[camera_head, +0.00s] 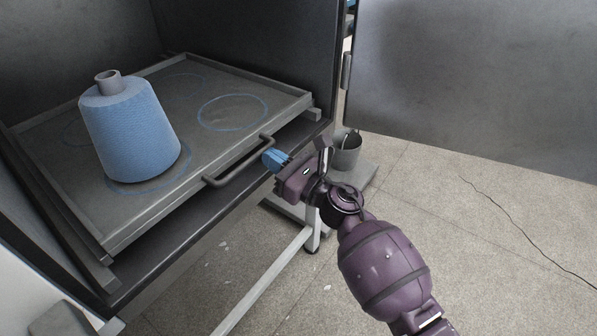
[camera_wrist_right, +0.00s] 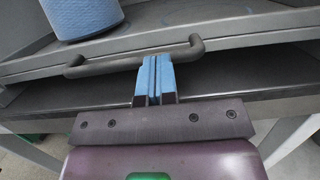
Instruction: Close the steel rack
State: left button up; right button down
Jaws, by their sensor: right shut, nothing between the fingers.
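The steel rack (camera_head: 222,84) is a grey sliding tray with blue circles marked on it, set in a dark cabinet. Its front edge carries a curved handle (camera_head: 240,164), which also shows in the right wrist view (camera_wrist_right: 112,66). A blue yarn cone (camera_head: 130,135) stands upright on the tray, and its lower part shows in the right wrist view (camera_wrist_right: 82,14). My right gripper (camera_head: 270,158) is shut and empty. Its blue fingertips (camera_wrist_right: 155,62) are at the handle's bar; I cannot tell whether they touch it. My left gripper is not in view.
The dark cabinet (camera_head: 250,32) surrounds the tray, and its open door panel (camera_head: 470,85) stands at the right. A grey bucket (camera_head: 346,155) is on a low platform behind my right gripper. A thin cable (camera_head: 500,208) lies on the otherwise open floor at right.

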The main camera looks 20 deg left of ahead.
jog(key=a, duration=0.2)
jog(key=shift+w+a+f+b, duration=0.1)
jog(key=shift+w+a+b, duration=0.2)
jog(key=shift+w, duration=0.1)
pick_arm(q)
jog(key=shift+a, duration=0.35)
pick_arm(e)
jog(key=shift+r, duration=0.25)
jog(key=shift+a+r, duration=0.1)
jog(key=shift+r, duration=0.05)
jog(key=shift+d+f, duration=0.25)
jog(key=shift+d, duration=0.05)
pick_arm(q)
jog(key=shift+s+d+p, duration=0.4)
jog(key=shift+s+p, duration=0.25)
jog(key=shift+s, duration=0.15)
pick_arm(e)
jog(key=v, duration=1.3)
jog(key=shift+d+f, duration=0.2)
jog(key=shift+d, duration=0.15)
jog(key=shift+s, duration=0.15)
